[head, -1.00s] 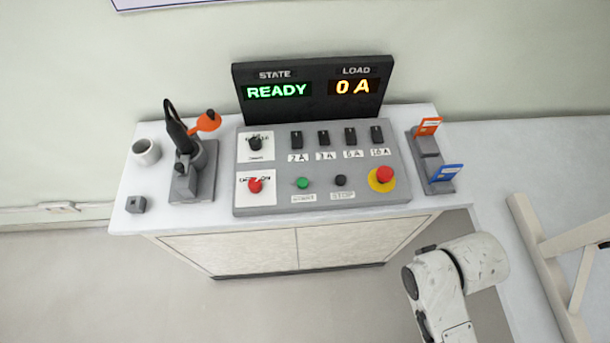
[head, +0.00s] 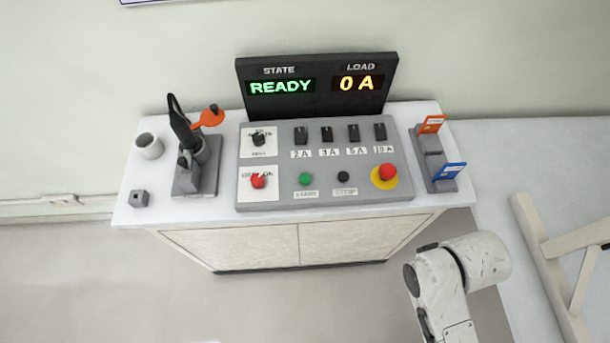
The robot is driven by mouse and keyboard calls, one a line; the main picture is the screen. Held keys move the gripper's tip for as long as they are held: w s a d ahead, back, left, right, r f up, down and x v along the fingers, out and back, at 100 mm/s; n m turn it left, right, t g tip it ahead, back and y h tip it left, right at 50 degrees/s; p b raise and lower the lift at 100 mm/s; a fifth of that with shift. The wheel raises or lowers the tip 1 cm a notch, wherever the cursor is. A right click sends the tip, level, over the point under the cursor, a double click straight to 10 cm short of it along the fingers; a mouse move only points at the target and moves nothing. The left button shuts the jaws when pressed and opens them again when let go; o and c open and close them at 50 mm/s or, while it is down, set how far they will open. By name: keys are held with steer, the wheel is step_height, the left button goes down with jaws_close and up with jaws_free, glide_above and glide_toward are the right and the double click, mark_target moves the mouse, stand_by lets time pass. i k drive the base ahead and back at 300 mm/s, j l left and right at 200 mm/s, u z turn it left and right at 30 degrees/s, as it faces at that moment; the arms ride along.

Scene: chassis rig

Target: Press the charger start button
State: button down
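The green start button (head: 305,179) sits on the front row of the grey control panel (head: 325,196), above a small white label. A black button (head: 343,177) is to its right, with another label below it. The display (head: 316,87) behind the panel reads STATE READY in green and LOAD 0 A in orange. My white arm shows at the lower right, apart from the panel. My gripper is not in view.
A red mushroom button (head: 387,172) on a yellow base is at the panel's right. Several black switches (head: 327,133) line the back row. A red knob (head: 258,181) and black knob (head: 258,139) are left. A connector holder (head: 187,183) and card rack (head: 441,172) flank the panel.

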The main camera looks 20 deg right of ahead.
mark_target(304, 178)
steer(key=z, duration=0.35)
steer(key=j+z, duration=0.45)
steer(key=k+j+z, duration=0.1)
steer(key=j+z, duration=0.25)
steer(key=z, duration=0.15)
steer(key=k+j, duration=0.15)
steer(key=j, duration=0.2)
steer(key=k+j+z, duration=0.15)
steer(key=j, duration=0.25)
steer(key=k+j, duration=0.15)
steer(key=j, duration=0.2)
steer(key=k+j+z, duration=0.1)
steer(key=j, duration=0.25)
steer(key=k, duration=0.1)
